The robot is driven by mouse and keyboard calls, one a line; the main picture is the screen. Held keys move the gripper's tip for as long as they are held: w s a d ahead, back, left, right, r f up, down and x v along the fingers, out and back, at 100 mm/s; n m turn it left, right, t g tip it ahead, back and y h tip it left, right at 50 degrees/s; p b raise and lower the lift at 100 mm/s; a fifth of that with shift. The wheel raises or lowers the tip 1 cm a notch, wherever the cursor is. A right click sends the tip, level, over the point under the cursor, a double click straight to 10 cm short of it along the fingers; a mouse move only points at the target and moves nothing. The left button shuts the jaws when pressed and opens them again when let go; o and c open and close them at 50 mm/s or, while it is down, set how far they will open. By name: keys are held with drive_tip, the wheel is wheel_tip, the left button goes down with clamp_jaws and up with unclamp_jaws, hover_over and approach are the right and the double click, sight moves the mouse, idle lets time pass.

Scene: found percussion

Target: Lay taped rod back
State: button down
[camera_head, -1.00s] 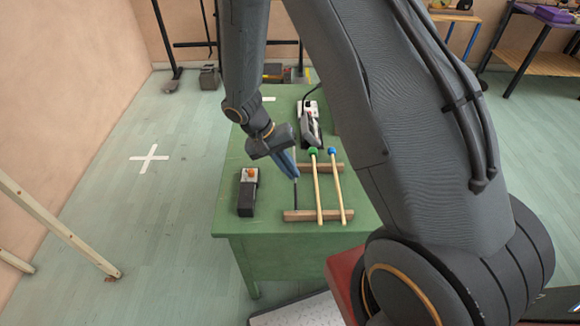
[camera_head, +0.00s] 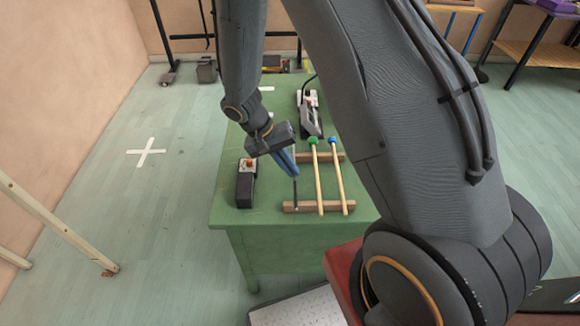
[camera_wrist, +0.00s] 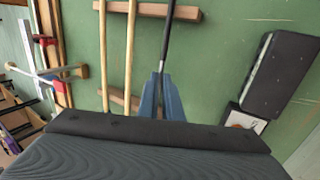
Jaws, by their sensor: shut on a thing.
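My gripper (camera_head: 291,170) is shut on the taped rod (camera_head: 296,193), a thin dark stick that also shows in the wrist view (camera_wrist: 167,45). The blue fingers (camera_wrist: 161,97) close around it. The rod points toward the near wooden bar (camera_head: 335,206) and overlaps its left part. I cannot tell whether it touches the bar. The far wooden bar (camera_head: 333,157) lies parallel behind. Two pale mallets, one with a green head (camera_head: 313,140) and one with a blue head (camera_head: 333,142), lie across both bars to the right of the rod.
A dark box with an orange knob (camera_head: 247,166) stands left of the bars on the green table (camera_head: 225,205). A grey device with a cable (camera_head: 309,118) stands behind the bars. The table surface between the box and the bars is clear.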

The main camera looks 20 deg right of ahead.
drive_tip(key=shift+f, duration=0.15)
drive_tip(key=c, duration=1.9)
unclamp_jaws()
drive_tip(key=shift+o, duration=0.2)
drive_tip(key=b+v, duration=0.2)
drive_tip(key=v, duration=0.5)
drive_tip(key=shift+a+r, duration=0.2)
drive_tip(key=shift+r, duration=0.15)
